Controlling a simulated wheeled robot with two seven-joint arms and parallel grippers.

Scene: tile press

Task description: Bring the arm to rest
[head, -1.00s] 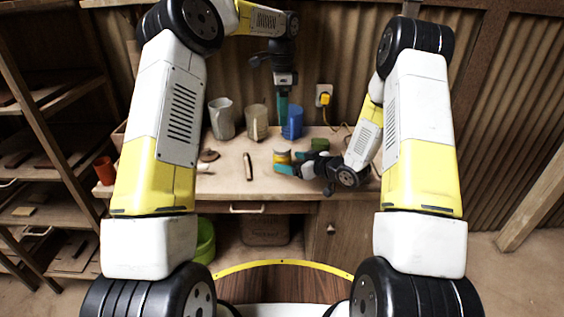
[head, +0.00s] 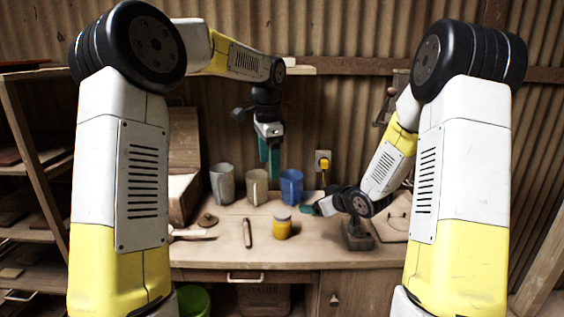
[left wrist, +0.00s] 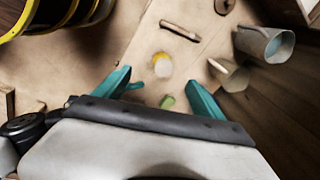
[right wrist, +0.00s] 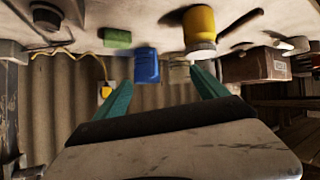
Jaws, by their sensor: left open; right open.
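My left gripper (head: 269,160) hangs open and empty, fingers down, above the back of the workbench and in front of the corrugated wall. In the left wrist view its teal fingers (left wrist: 158,80) are spread over the bench, with nothing between them. My right gripper (head: 312,208) is low over the bench, right of the yellow jar (head: 282,226) and apart from it. In the right wrist view its fingers (right wrist: 160,77) are spread and empty.
A grey mug (head: 222,184), a beige mug (head: 256,187) and a blue mug (head: 291,186) stand at the back. A brown stick (head: 247,233) lies left of the jar. A green block (right wrist: 117,38) shows in the right wrist view. A dark stand (head: 356,237) is by my right wrist.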

